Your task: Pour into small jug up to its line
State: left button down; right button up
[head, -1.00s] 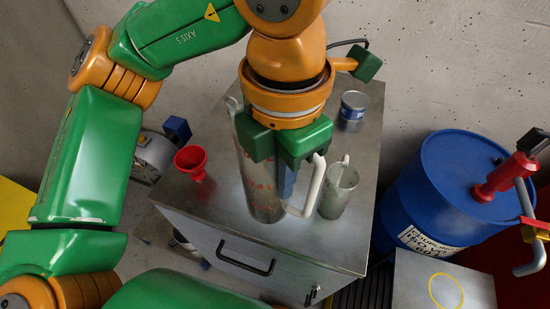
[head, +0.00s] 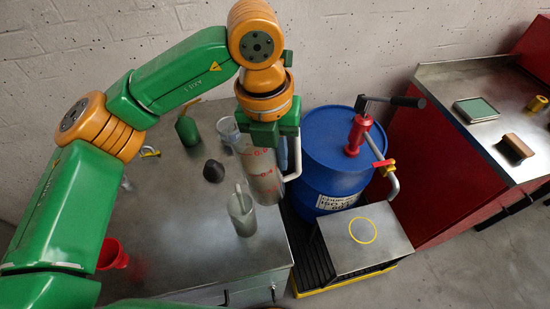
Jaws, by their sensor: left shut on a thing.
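My left gripper (head: 272,134) is shut on the tall measuring jug (head: 262,178), a grey, upright vessel with red marks and a pale handle on its right. The jug is by the right edge of the cabinet top, beside the blue drum; I cannot tell if its base touches anything. The small jug (head: 241,214), grey and seemingly see-through, stands upright on the cabinet top, nearer to me and left of the tall jug. Its line and any liquid in it are too small to make out. My right gripper is not in view.
The blue drum (head: 337,150) with a red pump (head: 357,134) stands right of the cabinet top (head: 165,225). Before it is a metal platform (head: 335,250) with a yellow ring. A red funnel (head: 110,257), black lump (head: 213,171) and green can (head: 187,131) stand left. A red bench (head: 440,180) is far right.

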aim_at(281, 178)
pick_arm(q)
jog(key=shift+w+d+f+t+h+b, duration=0.25)
jog(key=shift+f+h+b, duration=0.95)
jog(key=shift+b, duration=1.65)
jog(key=shift+w+d+f+t+h+b, duration=0.1)
jog(key=shift+d+f+t+h+b, duration=0.4)
jog(key=shift+f+h+b, duration=1.5)
jog(key=shift+w+d+f+t+h+b, duration=0.1)
jog(key=shift+d+f+t+h+b, duration=0.35)
jog(key=shift+b, duration=3.2)
jog(key=shift+a+f+b, duration=0.15)
jog(key=shift+b, duration=0.45)
jog(key=shift+f+h+b, duration=0.2)
jog(key=shift+h+b, duration=0.15)
jog(key=shift+b, duration=0.4)
jog(key=shift+r, duration=0.3)
